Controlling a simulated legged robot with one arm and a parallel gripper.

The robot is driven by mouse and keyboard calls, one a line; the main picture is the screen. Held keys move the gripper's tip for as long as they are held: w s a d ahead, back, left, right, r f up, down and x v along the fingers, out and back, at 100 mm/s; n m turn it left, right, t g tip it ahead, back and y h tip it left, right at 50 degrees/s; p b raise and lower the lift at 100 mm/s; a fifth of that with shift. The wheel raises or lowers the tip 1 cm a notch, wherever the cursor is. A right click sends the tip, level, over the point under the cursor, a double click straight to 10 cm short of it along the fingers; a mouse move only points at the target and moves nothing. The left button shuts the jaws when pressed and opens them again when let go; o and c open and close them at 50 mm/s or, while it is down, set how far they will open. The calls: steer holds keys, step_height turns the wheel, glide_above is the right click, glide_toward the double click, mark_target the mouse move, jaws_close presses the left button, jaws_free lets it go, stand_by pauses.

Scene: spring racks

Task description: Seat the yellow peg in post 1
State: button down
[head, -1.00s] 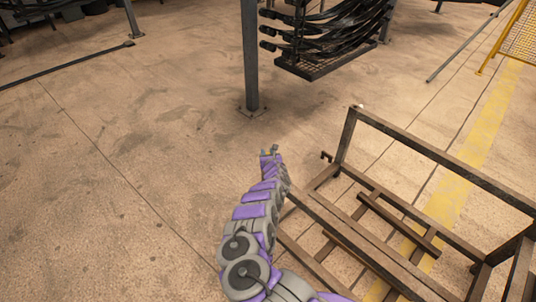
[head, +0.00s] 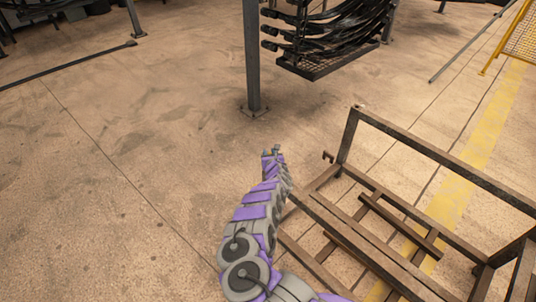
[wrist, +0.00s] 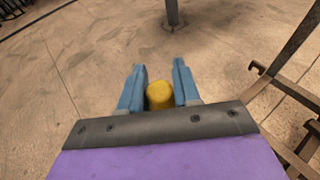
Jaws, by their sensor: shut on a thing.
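The yellow peg (wrist: 160,95) is between the two blue fingers of my gripper (wrist: 159,68) in the wrist view, its rounded end showing. My gripper is shut on it. In the head view my gripper (head: 271,150) is small, at the end of my purple and grey arm, above bare floor and left of a brown metal frame. A tiny yellow spot shows between its fingers there. I cannot tell which thing is post 1; no numbered post is readable in either view.
The rusty brown frame (head: 430,152) fills the lower right, with a small hook at its left corner. A grey upright (head: 253,60) stands ahead, beside a rack of black springs (head: 335,45). A yellow line crosses the right.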

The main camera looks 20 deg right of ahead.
steer(key=shift+d+f, duration=0.25)
steer(key=shift+d, duration=0.05)
steer(key=shift+a+f+b, duration=0.3)
steer(key=shift+a+b, duration=0.2)
steer(key=shift+b, duration=0.2)
steer(key=shift+d+r, duration=0.25)
steer(key=shift+d, duration=0.15)
steer(key=shift+a, duration=0.25)
steer(key=shift+d, duration=0.35)
steer(key=shift+a, duration=0.15)
stand_by(0.4)
step_height(320, 180, down, 6)
steer(key=b, duration=0.7)
steer(key=shift+b, duration=0.35)
stand_by(2.9)
steer(key=c, duration=0.7)
jaws_free()
steer(key=shift+f, duration=0.1)
